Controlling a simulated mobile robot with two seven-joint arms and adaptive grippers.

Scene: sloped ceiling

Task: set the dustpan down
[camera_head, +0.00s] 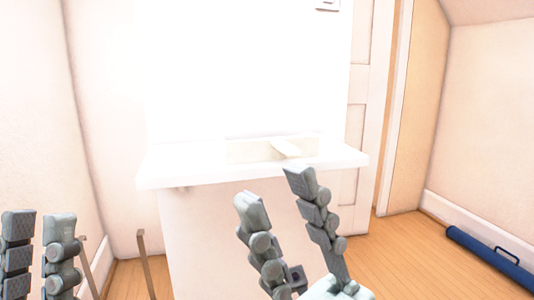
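A pale, overexposed shape that looks like the dustpan (243,151) lies on the white counter (170,172). A lighter bar, possibly its handle (286,148), slants across its right part. Its outline is washed out by the glare. My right gripper (273,185) is in front of the counter, just below the shape in the picture. Its two fingers are spread and nothing shows between them. My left gripper (39,215) is at the lower left, away from the counter. Its two fingers point up with an empty gap between them.
A dark blue cylinder with a handle (488,262) lies on the wooden floor along the right wall. Thin brown uprights (146,265) stand at the lower left, near my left gripper. A doorway frame (390,110) is right of the counter.

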